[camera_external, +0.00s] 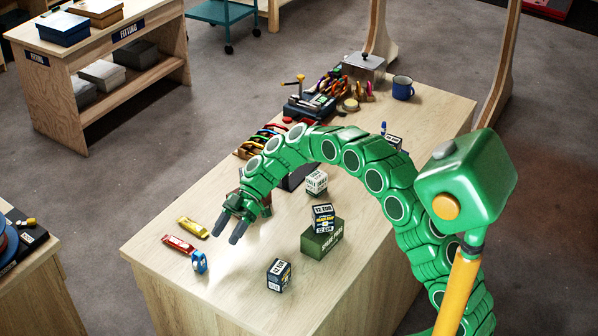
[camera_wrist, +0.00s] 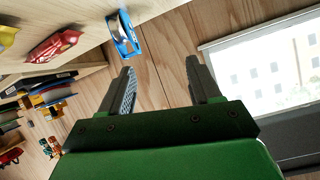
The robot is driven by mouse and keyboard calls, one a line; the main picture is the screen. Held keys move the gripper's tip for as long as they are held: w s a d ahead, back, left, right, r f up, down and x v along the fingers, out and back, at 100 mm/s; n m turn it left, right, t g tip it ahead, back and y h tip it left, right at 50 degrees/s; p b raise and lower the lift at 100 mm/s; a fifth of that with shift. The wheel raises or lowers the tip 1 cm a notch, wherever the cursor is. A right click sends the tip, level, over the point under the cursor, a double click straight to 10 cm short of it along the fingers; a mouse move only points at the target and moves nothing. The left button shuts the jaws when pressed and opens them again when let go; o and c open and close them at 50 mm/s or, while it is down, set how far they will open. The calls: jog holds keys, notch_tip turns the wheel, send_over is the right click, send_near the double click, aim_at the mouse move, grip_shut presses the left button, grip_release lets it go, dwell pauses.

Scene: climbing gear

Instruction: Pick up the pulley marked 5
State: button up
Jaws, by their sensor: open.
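A small blue piece with a ring-like shape (camera_external: 199,262), perhaps a pulley, stands near the left front edge of the wooden table. It also shows at the top of the wrist view (camera_wrist: 123,35). No number 5 is readable on it. A red piece (camera_external: 178,245) and a yellow piece (camera_external: 192,227) lie just behind it; the red one (camera_wrist: 53,47) and the yellow one (camera_wrist: 7,36) are at the upper left in the wrist view. My gripper (camera_external: 230,228) is open and empty above the table, to the right of the blue piece. Its two fingers (camera_wrist: 160,68) point towards the blue piece, apart from it.
The wooden table (camera_external: 170,275) carries a dark box (camera_external: 279,275), another box (camera_external: 323,217) on a green box (camera_external: 322,238), and a white box (camera_external: 316,183). Colourful gear (camera_external: 270,135) and a blue mug (camera_external: 403,87) stand farther back.

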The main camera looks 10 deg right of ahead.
aim_at(195, 259)
jog(key=shift+n+g, duration=0.3)
jog(key=shift+n, duration=0.6)
jog(key=a, duration=0.1)
jog(key=a+f, duration=0.1)
jog(key=a, duration=0.1)
jog(key=a+f, duration=0.1)
jog(key=shift+w+a+f, duration=0.1)
jog(key=shift+a+f, duration=0.15)
jog(key=shift+a+f+n+y, duration=0.3)
jog(key=shift+a+f, duration=0.2)
jog(key=shift+a, duration=0.2)
jog(key=shift+a+x, duration=0.25)
jog(key=shift+x, duration=3.45)
jog(key=shift+w+r, duration=0.15)
jog(key=c, duration=1.1)
